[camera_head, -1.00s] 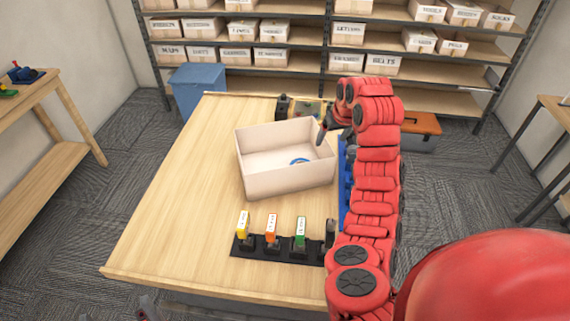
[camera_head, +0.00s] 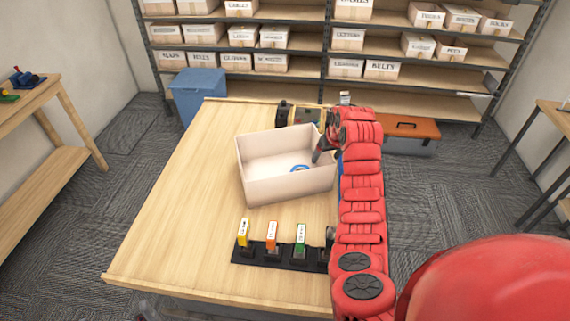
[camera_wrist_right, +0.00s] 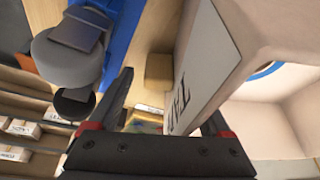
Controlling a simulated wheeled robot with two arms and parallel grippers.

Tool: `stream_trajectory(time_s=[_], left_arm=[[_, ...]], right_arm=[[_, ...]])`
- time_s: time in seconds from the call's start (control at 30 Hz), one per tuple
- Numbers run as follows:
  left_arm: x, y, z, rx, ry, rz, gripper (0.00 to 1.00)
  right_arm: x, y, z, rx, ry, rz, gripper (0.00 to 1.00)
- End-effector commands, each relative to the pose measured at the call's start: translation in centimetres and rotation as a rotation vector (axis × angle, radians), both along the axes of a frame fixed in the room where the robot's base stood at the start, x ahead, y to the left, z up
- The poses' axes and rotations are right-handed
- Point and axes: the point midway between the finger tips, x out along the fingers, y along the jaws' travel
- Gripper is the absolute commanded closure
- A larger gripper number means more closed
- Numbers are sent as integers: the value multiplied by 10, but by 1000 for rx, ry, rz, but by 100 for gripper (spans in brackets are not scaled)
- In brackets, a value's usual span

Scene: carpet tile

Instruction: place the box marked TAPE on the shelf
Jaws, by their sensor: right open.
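The box marked TAPE (camera_head: 270,184) is an open, cream-coloured box standing upright on the wooden table (camera_head: 180,200). A blue ring (camera_head: 299,168) lies inside it. In the right wrist view its label (camera_wrist_right: 205,75) reads partly "TAP" and is cut by my finger. My right gripper (camera_head: 318,155) is open at the box's far right side; in the wrist view the gripper (camera_wrist_right: 170,105) has one finger overlapping the box wall. I cannot tell whether it touches. A small dark part at the bottom left edge may be my left gripper (camera_head: 148,309); its jaws are unclear.
A shelf unit (camera_head: 300,80) with several labelled boxes stands behind the table, with bare boards low at right. A blue bin (camera_head: 198,95) and an orange-lidded toolbox (camera_head: 408,128) stand on the floor. A black rack (camera_head: 280,258) with coloured, labelled items sits at the table's front.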

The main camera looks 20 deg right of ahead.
Motion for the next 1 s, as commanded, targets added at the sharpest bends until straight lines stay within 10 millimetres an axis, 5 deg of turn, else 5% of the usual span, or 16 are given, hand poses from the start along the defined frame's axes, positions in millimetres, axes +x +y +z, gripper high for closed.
stream_trajectory(time_s=[0.13, 0.6, 1.0], left_arm=[[0, 0, -1, 0, 0, 0, 0], [0, 0, -1, 0, 0, 0, 0], [0, 0, -1, 0, 0, 0, 0]], right_arm=[[0, 0, 0, 0, -1, 0, 19], [0, 0, 0, 0, 0, -1, 100], [0, 0, 1, 1, -1, -1, 100]])
